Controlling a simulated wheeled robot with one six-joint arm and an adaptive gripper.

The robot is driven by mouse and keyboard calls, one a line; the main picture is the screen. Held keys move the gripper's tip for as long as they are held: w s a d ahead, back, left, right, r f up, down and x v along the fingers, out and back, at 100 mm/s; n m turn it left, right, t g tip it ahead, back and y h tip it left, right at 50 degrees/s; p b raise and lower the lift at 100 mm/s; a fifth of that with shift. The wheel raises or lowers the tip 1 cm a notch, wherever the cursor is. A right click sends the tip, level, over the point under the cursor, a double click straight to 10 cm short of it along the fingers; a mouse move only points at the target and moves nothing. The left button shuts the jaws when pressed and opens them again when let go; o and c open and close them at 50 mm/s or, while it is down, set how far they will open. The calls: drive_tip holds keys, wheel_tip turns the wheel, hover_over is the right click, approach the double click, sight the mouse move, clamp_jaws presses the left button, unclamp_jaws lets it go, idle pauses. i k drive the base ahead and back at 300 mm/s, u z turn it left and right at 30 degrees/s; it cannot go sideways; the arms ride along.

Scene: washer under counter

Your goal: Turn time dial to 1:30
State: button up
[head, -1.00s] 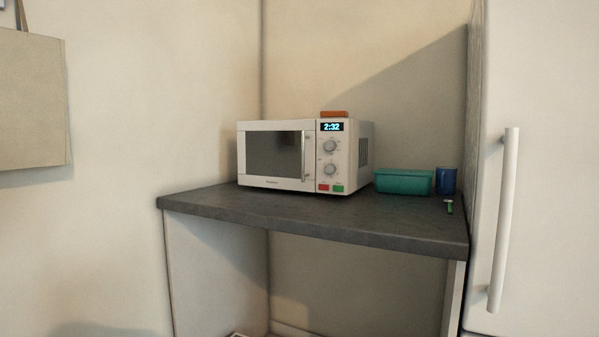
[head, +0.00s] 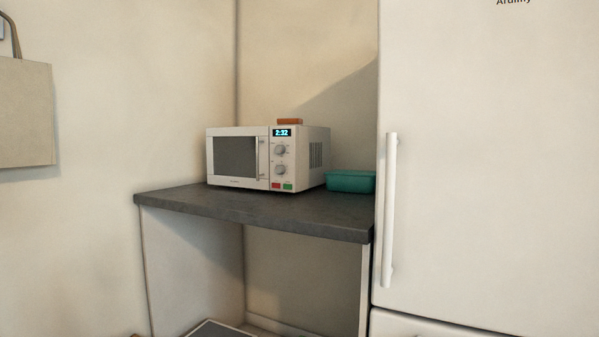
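A white microwave (head: 265,158) stands on the dark counter, with its door shut and its handle beside the control panel. Its display (head: 282,132) reads 2:32. Two round dials sit below the display, an upper dial (head: 280,150) and a lower dial (head: 280,169). Which of them is the time dial I cannot tell, as their markings are too small to read. A red button (head: 276,186) and a green button (head: 288,186) are under the dials. My gripper is not in view.
The dark counter (head: 300,215) has open space beneath it. A teal container (head: 351,181) stands right of the microwave, and an orange-brown item (head: 289,121) lies on top. A white fridge (head: 480,180) with a long handle (head: 389,210) borders the counter's right side. A bag (head: 25,115) hangs at left.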

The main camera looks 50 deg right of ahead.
sight(280, 170)
drive_tip(key=z, duration=1.3)
drive_tip(key=i, duration=0.1)
